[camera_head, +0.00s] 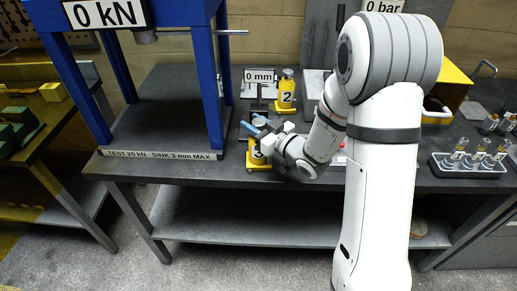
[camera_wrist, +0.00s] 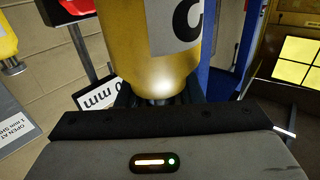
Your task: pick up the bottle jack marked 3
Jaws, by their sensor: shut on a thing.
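The bottle jack marked 3 (camera_head: 258,158) is yellow with a pale number label and stands upright at the bench's front edge. My gripper (camera_head: 262,133) reaches it from the right and is shut on its upper part. In the wrist view the jack's yellow body (camera_wrist: 150,62) fills the top middle, close in front of my gripper (camera_wrist: 160,98), with only part of its label showing. The gripper hides part of the jack in the head view. I cannot tell whether its base touches the bench.
A second yellow jack marked 2 (camera_head: 286,92) stands behind, beside a "0 mm" sign (camera_head: 259,75). A blue press frame (camera_head: 206,80) rises at the left. A tray of small cylinders (camera_head: 468,170) lies at the right.

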